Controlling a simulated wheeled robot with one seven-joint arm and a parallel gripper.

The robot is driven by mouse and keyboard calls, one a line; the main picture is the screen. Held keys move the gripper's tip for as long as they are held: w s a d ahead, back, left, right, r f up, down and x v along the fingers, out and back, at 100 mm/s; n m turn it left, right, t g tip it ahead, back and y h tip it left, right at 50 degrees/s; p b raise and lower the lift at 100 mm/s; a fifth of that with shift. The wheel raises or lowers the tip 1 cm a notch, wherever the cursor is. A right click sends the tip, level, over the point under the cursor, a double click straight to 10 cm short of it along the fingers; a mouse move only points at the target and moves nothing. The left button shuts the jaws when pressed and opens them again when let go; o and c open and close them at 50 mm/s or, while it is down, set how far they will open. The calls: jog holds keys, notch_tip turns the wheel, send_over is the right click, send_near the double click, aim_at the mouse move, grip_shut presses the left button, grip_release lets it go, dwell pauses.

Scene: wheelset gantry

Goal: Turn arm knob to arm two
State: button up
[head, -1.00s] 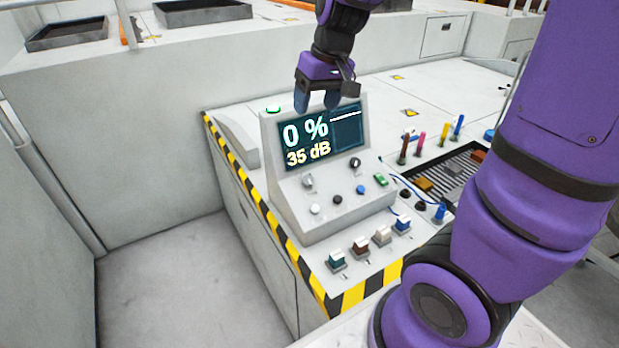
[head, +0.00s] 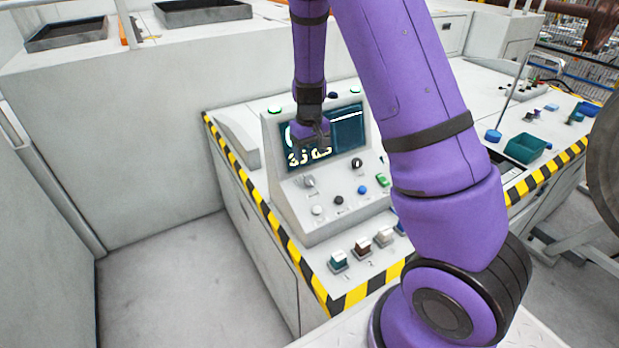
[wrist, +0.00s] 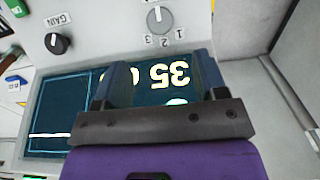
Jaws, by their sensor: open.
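The arm knob is a light grey dial (head: 309,181) on the sloped console (head: 268,170), below the left part of the screen. In the wrist view the same light dial (wrist: 159,19) is at the top, with marks 1, 2 and 3 beside it, seen upside down. Which mark it points to is hard to tell. My gripper (head: 310,146) is in front of the screen, above the knob and apart from it. In the wrist view my gripper (wrist: 160,65) has its two fingers spread and empty over the screen, with the knob beyond their tips.
The screen (head: 350,132) is partly hidden by my gripper. A black GAIN knob (wrist: 58,42) is beside the arm knob. Small buttons, including a blue one (head: 361,190), and several rocker switches (head: 338,260) are lower down. A striped edge (head: 262,195) borders the bench.

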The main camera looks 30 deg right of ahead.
aim_at(310, 179)
notch_tip(310, 179, down, 10)
jog(key=shift+r, duration=0.2)
jog(key=shift+c, duration=0.2)
jog(key=c, duration=0.9)
